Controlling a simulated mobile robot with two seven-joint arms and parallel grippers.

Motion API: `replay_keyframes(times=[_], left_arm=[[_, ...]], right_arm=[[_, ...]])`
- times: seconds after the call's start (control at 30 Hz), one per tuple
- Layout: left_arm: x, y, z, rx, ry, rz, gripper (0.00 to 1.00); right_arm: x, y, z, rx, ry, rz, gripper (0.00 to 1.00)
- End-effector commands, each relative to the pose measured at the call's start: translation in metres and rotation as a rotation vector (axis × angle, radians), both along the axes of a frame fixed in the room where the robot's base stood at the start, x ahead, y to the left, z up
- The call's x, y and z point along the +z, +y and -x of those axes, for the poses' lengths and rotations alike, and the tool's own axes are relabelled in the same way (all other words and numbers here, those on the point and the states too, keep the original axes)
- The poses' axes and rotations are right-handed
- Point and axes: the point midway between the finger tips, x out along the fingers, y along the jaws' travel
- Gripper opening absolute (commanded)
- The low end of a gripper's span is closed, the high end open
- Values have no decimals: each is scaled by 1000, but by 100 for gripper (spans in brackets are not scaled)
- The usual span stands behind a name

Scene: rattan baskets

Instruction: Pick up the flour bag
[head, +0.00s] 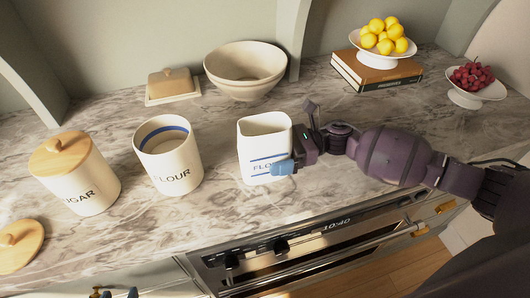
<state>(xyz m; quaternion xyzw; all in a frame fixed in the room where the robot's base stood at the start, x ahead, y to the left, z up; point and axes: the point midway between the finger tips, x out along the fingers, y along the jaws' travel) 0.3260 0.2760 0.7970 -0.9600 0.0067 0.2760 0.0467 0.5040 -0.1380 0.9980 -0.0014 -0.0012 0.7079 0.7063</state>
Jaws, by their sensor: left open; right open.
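The flour bag (258,146) is a white, square-sided, open-topped bag with blue stripes and a partly covered flour label. It stands upright on the marble counter. My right gripper (291,158) is open at the bag's right side. One blue fingertip overlaps the lower right of its front face; whether it touches the bag is unclear, and the other fingertip is hard to make out. My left gripper (119,293) shows only as small dark tips at the bottom edge, open and empty, below the counter front and far from the bag.
A round flour canister (170,165) stands open left of the bag, its wooden lid (18,246) apparently lying at far left. A lidded sugar canister (80,185) is beside it. A cream bowl (246,75) and butter dish (173,87) stand behind. An oven (300,262) is below the counter edge.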

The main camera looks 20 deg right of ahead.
Motion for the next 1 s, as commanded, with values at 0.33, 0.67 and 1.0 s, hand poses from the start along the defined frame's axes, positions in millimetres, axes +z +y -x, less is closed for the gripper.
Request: replay_keyframes(times=[0.33, 0.67, 1.0], left_arm=[[-2, 1, 4, 2, 8, 0, 54], [-2, 1, 5, 3, 8, 1, 54], [1, 0, 1, 2, 1, 1, 54]], right_arm=[[0, 0, 0, 0, 0, 0, 52], [2, 0, 0, 0, -2, -2, 27], [28, 0, 0, 1, -6, -3, 27]])
